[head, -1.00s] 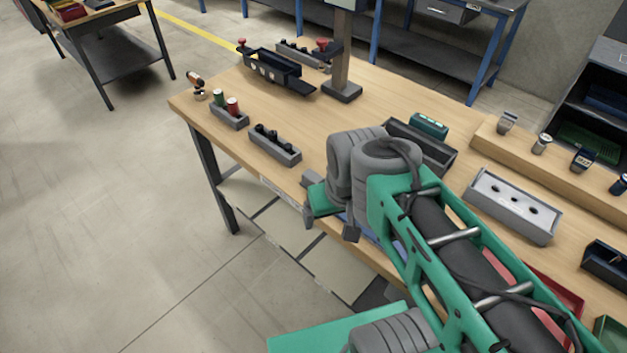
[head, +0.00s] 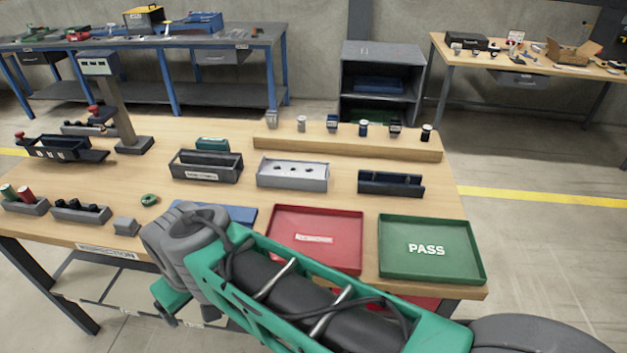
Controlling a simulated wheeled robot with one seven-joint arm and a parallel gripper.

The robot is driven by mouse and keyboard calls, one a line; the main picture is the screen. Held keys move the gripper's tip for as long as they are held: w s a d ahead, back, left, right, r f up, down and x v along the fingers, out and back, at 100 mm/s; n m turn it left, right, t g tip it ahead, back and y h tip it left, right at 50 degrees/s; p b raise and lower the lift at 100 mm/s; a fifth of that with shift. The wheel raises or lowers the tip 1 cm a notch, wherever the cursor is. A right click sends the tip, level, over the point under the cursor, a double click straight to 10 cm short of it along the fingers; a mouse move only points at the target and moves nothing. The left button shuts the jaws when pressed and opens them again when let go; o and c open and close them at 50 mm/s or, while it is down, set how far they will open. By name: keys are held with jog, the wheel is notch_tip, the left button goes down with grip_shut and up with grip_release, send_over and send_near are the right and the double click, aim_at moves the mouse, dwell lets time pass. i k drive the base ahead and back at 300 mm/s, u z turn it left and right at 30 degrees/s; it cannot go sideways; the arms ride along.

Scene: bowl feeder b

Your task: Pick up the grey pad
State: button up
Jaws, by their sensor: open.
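A small grey block (head: 126,226), the likeliest grey pad, sits near the front edge of the wooden table, left of my arm. A green ring (head: 149,200) lies just behind it. My gripper (head: 187,318) hangs low at the front edge, below and to the right of the block and apart from it. Its fingers are small in view and partly covered by my wrist; they look spread, with nothing between them.
A blue mat (head: 238,213) is partly hidden by my arm. A red tray (head: 340,262) and a green PASS tray (head: 470,277) lie to the right. Grey and dark holders (head: 292,184) stand behind. Black-pegged block (head: 80,216) stands left of the grey block.

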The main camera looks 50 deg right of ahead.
aim_at(123, 225)
jog(key=k, duration=0.25)
jog(key=u, duration=1)
jog(key=i, duration=0.8)
jog(key=z, duration=2.85)
jog(key=i, duration=0.5)
jog(key=k, duration=0.5)
jog(key=u, duration=1.7)
